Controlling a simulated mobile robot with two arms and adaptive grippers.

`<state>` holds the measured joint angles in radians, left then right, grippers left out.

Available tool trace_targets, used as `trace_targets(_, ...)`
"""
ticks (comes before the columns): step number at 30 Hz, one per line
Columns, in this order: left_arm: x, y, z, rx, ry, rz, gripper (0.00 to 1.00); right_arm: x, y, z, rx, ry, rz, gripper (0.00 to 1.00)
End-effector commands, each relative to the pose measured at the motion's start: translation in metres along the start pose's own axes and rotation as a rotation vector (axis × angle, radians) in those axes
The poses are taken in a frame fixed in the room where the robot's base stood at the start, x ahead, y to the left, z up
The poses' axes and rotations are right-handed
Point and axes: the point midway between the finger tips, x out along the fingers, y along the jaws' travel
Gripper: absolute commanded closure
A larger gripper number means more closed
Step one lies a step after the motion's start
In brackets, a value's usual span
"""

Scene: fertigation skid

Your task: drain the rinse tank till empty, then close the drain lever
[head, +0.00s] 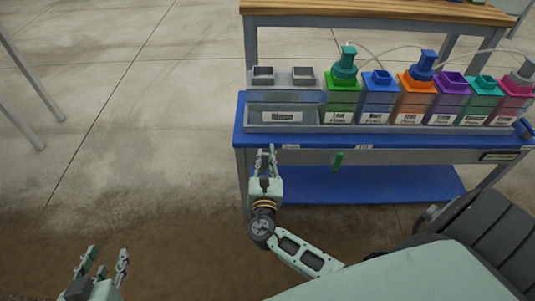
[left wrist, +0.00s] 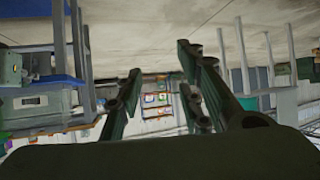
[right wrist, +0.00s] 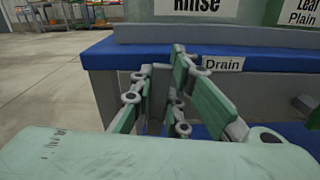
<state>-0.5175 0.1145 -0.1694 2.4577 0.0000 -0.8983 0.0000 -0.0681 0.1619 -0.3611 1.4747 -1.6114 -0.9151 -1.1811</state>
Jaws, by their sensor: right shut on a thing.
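The rinse tank (head: 265,97) is a clear grey box labelled "Rinse" at the left end of the blue-topped bench. Its lower front also shows in the right wrist view (right wrist: 140,12). I cannot tell its liquid level. My right gripper (head: 268,152) is at the bench's front edge below the tank, left of the "Drain" label (right wrist: 223,63). In the right wrist view its fingers (right wrist: 162,82) are shut on what seems to be the drain lever, mostly hidden by them. My left gripper (head: 104,262) is open and empty, low at the left, away from the bench.
Several coloured tanks (head: 376,100) stand right of the rinse tank, some with pumps and hoses. A second, green lever (head: 338,160) hangs from the bench front further right. A blue lower shelf (head: 370,183) lies beneath.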

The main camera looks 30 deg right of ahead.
Motion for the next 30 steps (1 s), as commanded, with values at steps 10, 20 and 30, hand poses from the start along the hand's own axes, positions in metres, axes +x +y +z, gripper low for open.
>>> trace_targets(10,-0.022,-0.008,0.062,-0.004,-0.295,-0.017,0.66,-0.001,0.006,-0.002,-0.109,0.006,0.002,1.00)
trace_targets(20,-0.029,-0.009,0.076,-0.006,-0.360,-0.020,0.66,-0.001,0.007,-0.003,-0.133,0.005,0.002,1.00)
trace_targets(30,-0.029,-0.009,0.076,-0.006,-0.359,-0.020,0.66,-0.001,0.007,-0.003,-0.135,0.005,0.003,0.80)
